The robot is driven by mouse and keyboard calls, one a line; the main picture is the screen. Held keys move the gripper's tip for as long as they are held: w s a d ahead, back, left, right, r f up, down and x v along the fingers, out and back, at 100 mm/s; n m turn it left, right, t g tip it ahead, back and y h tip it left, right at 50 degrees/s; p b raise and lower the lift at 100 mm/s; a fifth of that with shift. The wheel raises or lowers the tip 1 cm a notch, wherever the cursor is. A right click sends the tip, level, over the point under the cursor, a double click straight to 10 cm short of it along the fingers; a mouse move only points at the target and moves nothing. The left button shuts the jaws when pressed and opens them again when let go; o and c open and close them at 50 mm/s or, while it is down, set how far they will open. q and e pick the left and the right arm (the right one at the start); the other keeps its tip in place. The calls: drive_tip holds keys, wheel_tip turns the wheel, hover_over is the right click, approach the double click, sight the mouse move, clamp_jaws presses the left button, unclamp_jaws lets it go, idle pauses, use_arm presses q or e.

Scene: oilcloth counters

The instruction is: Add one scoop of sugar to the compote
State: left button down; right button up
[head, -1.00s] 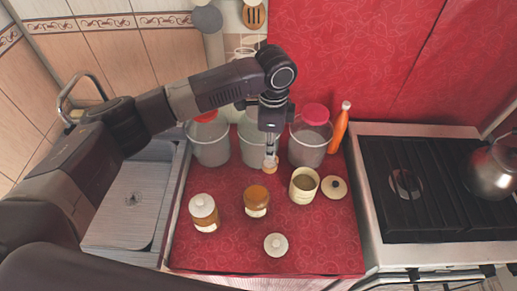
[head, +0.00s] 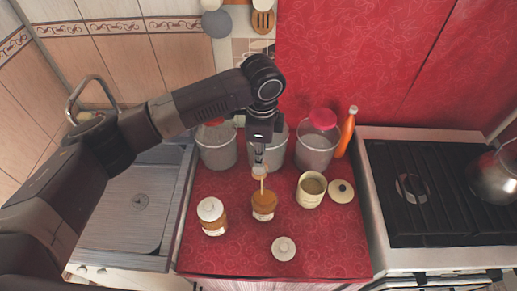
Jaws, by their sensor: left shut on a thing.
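My left gripper (head: 259,162) points down over the counter, shut on a small pale scoop (head: 260,172). A thin part of the scoop reaches down towards an open glass jar (head: 263,205) with orange-brown contents, which looks like the compote. I cannot tell whether the scoop's tip is inside the jar's mouth or what it carries. To the right stands an open cream pot (head: 311,190) with greyish contents, perhaps the sugar. Its likely lid (head: 341,191) lies beside it. My right gripper is not in view.
A white-lidded jar (head: 211,216) stands left of the open jar. A loose white lid (head: 284,248) lies in front. Large grey canisters (head: 317,150) and an orange bottle (head: 346,132) stand behind. A sink (head: 130,215) is left, a stove (head: 425,190) with a kettle right.

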use_arm(q)
drive_tip(key=shift+t+y, duration=0.3)
drive_tip(key=shift+t, duration=0.3)
drive_tip(key=shift+s+d+f, duration=0.35)
drive_tip(key=shift+s+f, duration=0.4)
drive_tip(key=shift+f, duration=0.15)
drive_tip(key=shift+s+d+f, duration=0.3)
drive_tip(key=shift+s+f, duration=0.45)
drive_tip(key=shift+f, duration=0.1)
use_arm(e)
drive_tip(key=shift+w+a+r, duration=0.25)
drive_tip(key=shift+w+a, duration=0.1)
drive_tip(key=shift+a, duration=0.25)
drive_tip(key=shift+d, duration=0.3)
use_arm(q)
drive_tip(key=shift+s+p, duration=0.1)
drive_tip(key=shift+p, duration=0.2)
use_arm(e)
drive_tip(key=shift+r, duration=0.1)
use_arm(q)
drive_tip(key=s+t, duration=0.1)
drive_tip(key=d+t+y+p, duration=0.1)
drive_tip(key=t, duration=0.1)
drive_tip(key=shift+s, duration=0.4)
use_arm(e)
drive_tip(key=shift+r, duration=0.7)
use_arm(q)
drive_tip(key=shift+s+f, duration=0.1)
drive_tip(key=shift+f, duration=0.05)
